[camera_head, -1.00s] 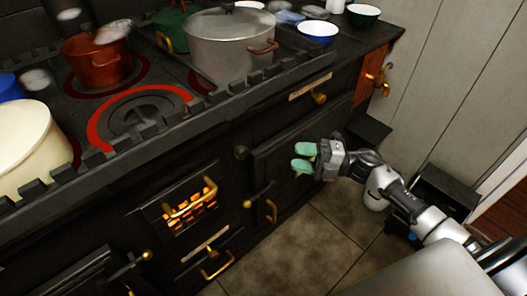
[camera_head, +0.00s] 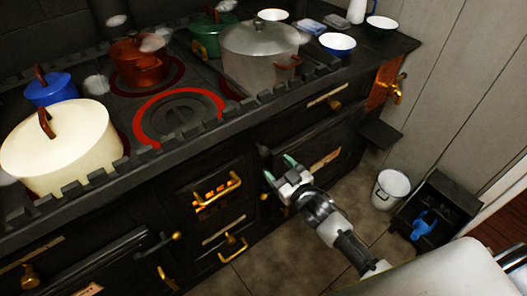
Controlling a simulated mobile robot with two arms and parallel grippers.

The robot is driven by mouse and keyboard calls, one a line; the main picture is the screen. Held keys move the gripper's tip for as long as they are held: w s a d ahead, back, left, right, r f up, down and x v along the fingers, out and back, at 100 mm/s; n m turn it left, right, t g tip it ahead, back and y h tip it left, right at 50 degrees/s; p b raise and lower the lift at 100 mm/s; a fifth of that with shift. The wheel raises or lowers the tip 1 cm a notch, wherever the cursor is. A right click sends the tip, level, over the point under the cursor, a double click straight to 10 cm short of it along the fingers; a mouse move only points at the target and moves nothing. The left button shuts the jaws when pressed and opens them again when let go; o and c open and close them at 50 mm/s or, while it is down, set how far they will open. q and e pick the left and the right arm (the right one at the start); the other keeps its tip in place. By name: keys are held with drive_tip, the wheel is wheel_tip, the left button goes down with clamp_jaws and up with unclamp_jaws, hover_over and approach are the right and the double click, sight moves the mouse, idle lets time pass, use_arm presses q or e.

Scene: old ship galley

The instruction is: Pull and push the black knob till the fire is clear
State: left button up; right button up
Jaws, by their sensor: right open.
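The black stove (camera_head: 150,200) has a fire grate (camera_head: 213,196) with an orange glow behind its bars and a brass handle (camera_head: 220,190) across it. A small dark round knob (camera_head: 263,150) sits on the stove front, right of the grate and dim against the black metal. My right gripper (camera_head: 279,168) is open, with its green-tipped fingers apart, just below and right of the knob. I see nothing between the fingers, and I cannot tell whether they touch the stove. My left gripper is out of view.
Pots stand on the stove top, among them a cream pot (camera_head: 65,155) and a grey pot (camera_head: 258,60). Brass handles stick out from the front. A white bucket (camera_head: 390,188) and a black box (camera_head: 438,210) stand on the floor at right.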

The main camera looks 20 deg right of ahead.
sight(266, 155)
drive_tip(key=x, duration=0.7)
drive_tip(key=shift+w+a, duration=0.1)
